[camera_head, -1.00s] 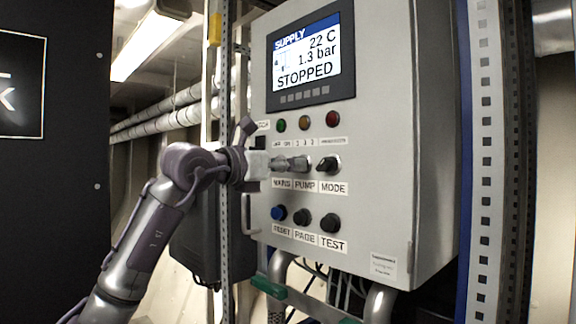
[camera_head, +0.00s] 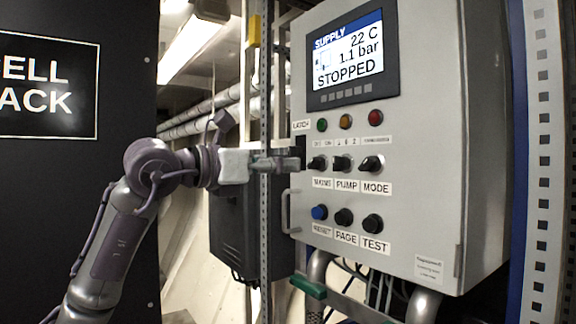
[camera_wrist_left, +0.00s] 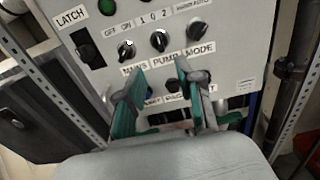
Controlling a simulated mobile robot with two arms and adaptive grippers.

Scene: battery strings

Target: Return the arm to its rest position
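My left gripper (camera_head: 289,163) is in front of the left edge of the grey control cabinet (camera_head: 440,110), left of the MAINS knob (camera_head: 318,163) in the head view. In the left wrist view its two green-edged fingers (camera_wrist_left: 160,72) stand apart with nothing between them, so it is open and empty. The MAINS knob (camera_wrist_left: 127,50) and PUMP knob (camera_wrist_left: 159,40) are beyond the fingertips and look untouched. The fingers partly hide the lower button row. The screen (camera_head: 348,60) reads SUPPLY, 22 C, 1.1 bar, STOPPED. My right gripper is not in view.
A cabinet handle (camera_head: 288,212) sticks out at the lower left of the door. A perforated metal post (camera_head: 266,90) stands beside the cabinet, close to my arm. A black panel (camera_head: 60,200) is at the left. Pipes (camera_head: 318,268) run below the cabinet.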

